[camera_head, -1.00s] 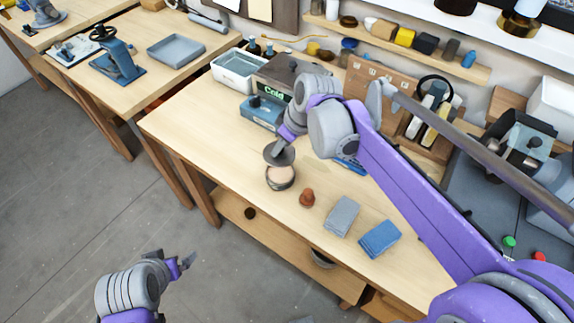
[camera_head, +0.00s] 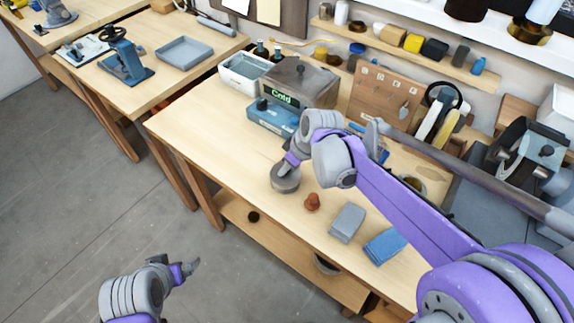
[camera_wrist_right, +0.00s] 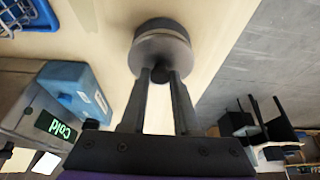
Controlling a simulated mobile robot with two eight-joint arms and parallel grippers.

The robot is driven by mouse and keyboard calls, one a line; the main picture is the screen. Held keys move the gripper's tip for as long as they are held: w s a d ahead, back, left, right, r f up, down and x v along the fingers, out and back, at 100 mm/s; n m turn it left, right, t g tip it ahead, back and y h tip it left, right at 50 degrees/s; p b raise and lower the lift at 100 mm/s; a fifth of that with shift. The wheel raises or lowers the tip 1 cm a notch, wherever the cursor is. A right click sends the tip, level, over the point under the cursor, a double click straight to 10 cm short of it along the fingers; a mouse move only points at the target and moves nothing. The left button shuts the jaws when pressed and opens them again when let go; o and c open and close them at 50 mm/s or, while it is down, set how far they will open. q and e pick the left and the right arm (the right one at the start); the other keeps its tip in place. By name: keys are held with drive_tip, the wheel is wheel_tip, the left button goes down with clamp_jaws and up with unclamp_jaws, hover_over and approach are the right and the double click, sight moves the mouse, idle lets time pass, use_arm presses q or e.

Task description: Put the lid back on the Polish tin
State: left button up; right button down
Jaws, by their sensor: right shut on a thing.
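The Polish tin (camera_head: 285,187) stands near the front edge of the workbench. Its grey lid (camera_wrist_right: 160,55) now covers its mouth, and the tin's pale contents are hidden. In the right wrist view the tin's round wall (camera_wrist_right: 162,27) shows just beyond the lid; I cannot tell whether the lid is fully seated. My right gripper (camera_head: 287,171) is above the tin, its two fingers (camera_wrist_right: 159,78) shut on the knob of the lid. My left gripper (camera_head: 190,268) hangs over the floor, away from the bench, and its jaw opening is unclear.
A brown knobbed object (camera_head: 312,202), a grey block (camera_head: 347,222) and a blue cloth-like block (camera_head: 384,246) lie right of the tin. A blue device (camera_head: 271,117) and a box with a "Cold" display (camera_head: 300,82) stand behind. Bench left of the tin is clear.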

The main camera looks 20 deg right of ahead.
drive_tip(key=shift+f, duration=0.25)
drive_tip(key=c, duration=1.1)
unclamp_jaws()
drive_tip(key=o, duration=0.4)
drive_tip(key=shift+o, duration=0.2)
drive_tip(key=shift+r, duration=0.2)
drive_tip(key=p+v, duration=0.1)
drive_tip(key=v, duration=1.1)
drive_tip(key=s+f+m+h, duration=0.1)
drive_tip(key=s+f+m, duration=0.1)
drive_tip(key=s, duration=0.3)
drive_tip(key=s+d+f+m+t+h, duration=0.1)
drive_tip(key=s+f+m, duration=0.1)
drive_tip(key=s+f, duration=0.2)
drive_tip(key=s+f+m+t, duration=0.1)
drive_tip(key=s+f+m, duration=0.2)
drive_tip(key=s+f, duration=0.1)
drive_tip(key=shift+s+d+f+h, duration=0.1)
drive_tip(key=shift+s+h, duration=0.1)
drive_tip(key=shift+s, duration=0.2)
drive_tip(key=shift+s+d+f+h, duration=0.1)
drive_tip(key=shift+s+h, duration=0.1)
drive_tip(key=shift+s, duration=0.2)
drive_tip(key=shift+s+f+m, duration=0.2)
drive_tip(key=shift+f+m, duration=0.1)
drive_tip(key=shift+f, duration=0.05)
